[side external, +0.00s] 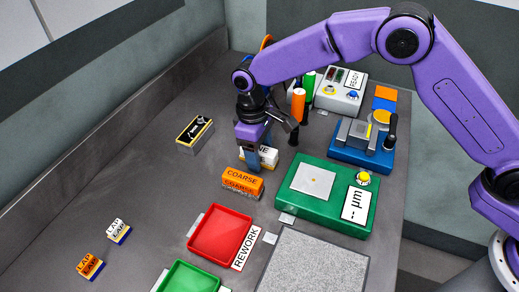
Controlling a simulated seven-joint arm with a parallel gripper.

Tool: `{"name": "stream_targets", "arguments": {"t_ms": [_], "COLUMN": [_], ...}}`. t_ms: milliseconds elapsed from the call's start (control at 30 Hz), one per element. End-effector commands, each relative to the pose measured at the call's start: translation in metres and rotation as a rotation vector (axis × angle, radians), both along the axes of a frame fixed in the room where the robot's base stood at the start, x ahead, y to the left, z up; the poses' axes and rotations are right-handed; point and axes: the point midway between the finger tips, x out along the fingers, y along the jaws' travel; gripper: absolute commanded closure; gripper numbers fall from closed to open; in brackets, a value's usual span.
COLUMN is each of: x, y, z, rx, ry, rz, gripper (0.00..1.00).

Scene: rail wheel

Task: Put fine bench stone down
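The fine bench stone (271,156) is a white block marked with letters ending in "NE", just behind the coarse stone on the grey bench. My gripper (256,163) points down at it, and a blue finger covers the left part of its label. The stone looks at or very near bench level; whether it touches the bench is not clear. The far finger is mostly hidden, so I cannot tell if the fingers are closed on the stone. The orange coarse stone (242,181) sits in front, close to the fingers.
A green gauge box (290,208) stands to the right, with a blue fixture (362,158) and grey READY box (341,93) behind. A red REWORK tray (220,232) and green tray (188,278) lie in front. LAP blocks (117,230) sit left. The left bench is mostly clear.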

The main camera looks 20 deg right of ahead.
Motion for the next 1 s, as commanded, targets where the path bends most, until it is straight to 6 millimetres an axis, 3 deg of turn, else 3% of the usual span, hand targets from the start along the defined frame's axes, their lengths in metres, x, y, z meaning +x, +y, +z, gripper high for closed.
{"name": "stream_targets", "arguments": {"t_ms": [200, 367, 1000], "x": [0.0, 0.001, 0.017], "y": [0.0, 0.001, 0.017], "z": [0.002, 0.017, 0.144], "rx": [0.001, 0.002, 0.004], "ry": [-0.001, -0.002, -0.004], "rz": [0.0, -0.001, 0.0], "gripper": [0.37, 0.37, 0.37]}}
